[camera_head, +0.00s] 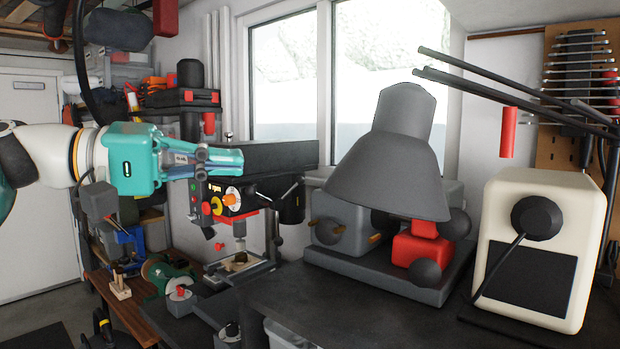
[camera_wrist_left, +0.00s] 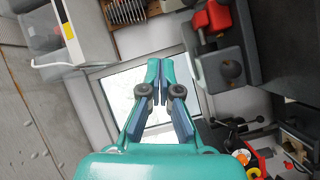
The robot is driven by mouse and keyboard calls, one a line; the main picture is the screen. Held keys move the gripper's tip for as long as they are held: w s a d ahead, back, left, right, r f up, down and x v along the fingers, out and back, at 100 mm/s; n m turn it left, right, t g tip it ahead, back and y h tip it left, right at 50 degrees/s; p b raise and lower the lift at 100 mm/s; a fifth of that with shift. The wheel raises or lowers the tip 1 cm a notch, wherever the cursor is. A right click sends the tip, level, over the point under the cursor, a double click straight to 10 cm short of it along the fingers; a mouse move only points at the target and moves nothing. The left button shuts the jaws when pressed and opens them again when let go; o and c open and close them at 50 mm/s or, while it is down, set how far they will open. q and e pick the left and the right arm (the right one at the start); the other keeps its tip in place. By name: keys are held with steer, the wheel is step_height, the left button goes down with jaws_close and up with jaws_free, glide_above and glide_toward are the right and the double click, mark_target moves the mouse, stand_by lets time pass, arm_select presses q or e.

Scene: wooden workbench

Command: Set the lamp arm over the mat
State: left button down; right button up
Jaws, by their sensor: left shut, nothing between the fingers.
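The lamp has a large grey shade (camera_head: 385,165) that hangs in the middle of the head view, in front of the window. Thin black arm bars (camera_head: 500,88) come in from the upper right, with a red grip (camera_head: 508,132) hanging below them. The joint between bars and shade is not clear. I cannot pick out the mat with certainty. My left gripper (camera_head: 236,161) is teal, shut and empty, in the air left of the shade and well apart from it. In the left wrist view its fingers (camera_wrist_left: 158,85) are together with nothing between them. My right gripper is not in view.
A grey machine with red blocks (camera_head: 416,250) stands below the shade. A cream box (camera_head: 545,235) stands to its right. A drill press (camera_head: 235,200) is just below and behind my left gripper. The dark bench top (camera_head: 360,315) is bare in front.

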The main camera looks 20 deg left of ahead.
arm_select(q)
steer(key=w+d+f, duration=0.2)
steer(key=w+d, duration=0.1)
steer(key=d, duration=0.6)
steer(key=shift+d, duration=0.3)
